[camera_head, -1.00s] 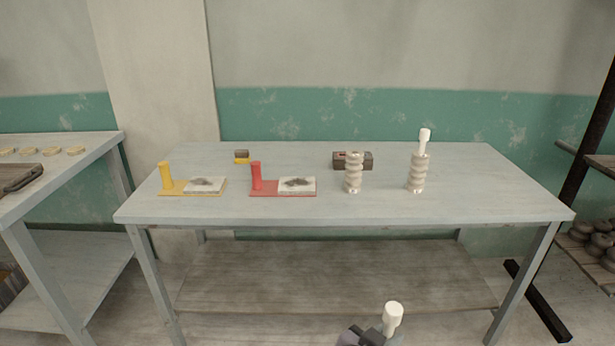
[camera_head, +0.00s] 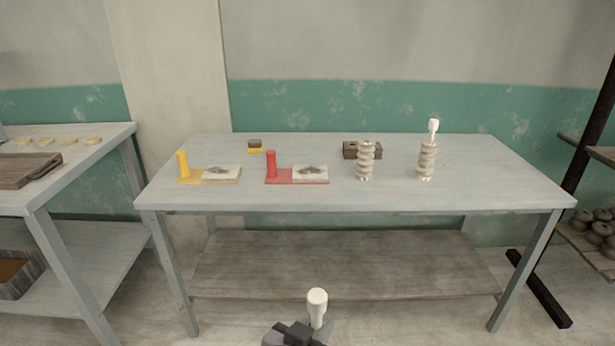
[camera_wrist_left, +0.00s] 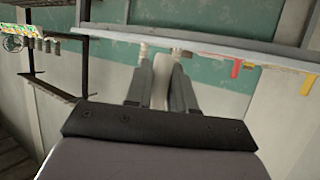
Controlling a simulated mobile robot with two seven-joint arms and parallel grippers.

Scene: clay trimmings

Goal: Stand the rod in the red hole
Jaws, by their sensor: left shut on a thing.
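The white rod (camera_head: 317,299), with a rounded thicker top, stands roughly upright in my left gripper (camera_head: 314,326), low in front of the table. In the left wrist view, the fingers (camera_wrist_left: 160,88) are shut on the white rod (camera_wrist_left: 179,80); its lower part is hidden. The rod is well apart from the table. A dark brown block (camera_head: 351,152) with a small reddish mark on top sits toward the table's back; its hole is too small to make out. A red stand (camera_head: 271,165) with an upright post is at middle left. My right gripper is not in view.
The grey table (camera_head: 480,192) also bears a yellow stand (camera_head: 183,164), a small dark block (camera_head: 254,142) with yellow, and two ribbed pale columns (camera_head: 365,160), the right one (camera_head: 427,160) topped with a white piece. The table's front strip is clear.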

